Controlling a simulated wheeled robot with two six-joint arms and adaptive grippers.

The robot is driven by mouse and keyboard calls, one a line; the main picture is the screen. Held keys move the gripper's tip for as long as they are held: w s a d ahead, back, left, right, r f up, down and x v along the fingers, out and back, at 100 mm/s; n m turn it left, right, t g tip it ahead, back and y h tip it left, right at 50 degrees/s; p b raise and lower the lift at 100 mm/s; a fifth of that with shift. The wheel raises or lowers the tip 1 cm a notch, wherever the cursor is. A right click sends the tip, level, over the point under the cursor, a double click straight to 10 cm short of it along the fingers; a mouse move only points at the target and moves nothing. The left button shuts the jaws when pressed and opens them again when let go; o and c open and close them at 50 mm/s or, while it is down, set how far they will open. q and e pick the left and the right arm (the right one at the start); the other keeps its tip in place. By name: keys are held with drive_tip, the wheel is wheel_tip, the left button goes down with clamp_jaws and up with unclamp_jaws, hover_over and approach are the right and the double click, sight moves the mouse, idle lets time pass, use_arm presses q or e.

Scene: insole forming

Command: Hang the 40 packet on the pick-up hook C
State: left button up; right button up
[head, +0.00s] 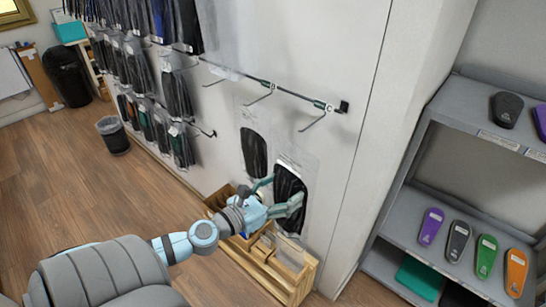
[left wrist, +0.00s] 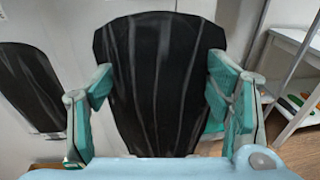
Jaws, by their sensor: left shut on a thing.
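A clear packet with a black insole (head: 291,182) is held upright in front of the white wall, below and left of hook C (head: 316,121). Its size number is not readable. My left gripper (head: 279,194) is shut on this packet, with one finger at each side edge. In the left wrist view the packet (left wrist: 158,75) fills the middle between the two green fingers. Hook C sticks out from a rail near its right end, has a C label, and looks empty. The packet's top is below the hook and apart from it. My right gripper is not in view.
Another black insole packet (head: 253,152) is against the wall to the left, below the neighbouring hook (head: 260,97). A wooden crate (head: 290,277) stands on the floor below. A grey shelf (head: 395,212) with coloured insoles stands at the right. Many packets hang at the upper left.

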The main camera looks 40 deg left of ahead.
sight(274, 182)
use_arm(q)
drive_tip(key=a+n+y, duration=0.1)
drive_tip(key=a+y, duration=0.1)
drive_tip(key=a, duration=0.1)
drive_tip(key=shift+w+a, duration=0.25)
drive_tip(key=shift+w, duration=0.05)
drive_tip(key=shift+w+r+p, duration=0.1)
drive_tip(key=shift+w+p, duration=0.6)
drive_tip(key=shift+w, duration=0.2)
drive_tip(key=w+f+p, duration=0.1)
drive_tip(key=w+f, duration=0.1)
drive_tip(key=w, duration=0.5)
drive_tip(key=shift+w, duration=0.35)
drive_tip(key=shift+r, duration=0.1)
drive_tip(key=o, duration=1.6)
drive_tip(key=shift+o, duration=0.2)
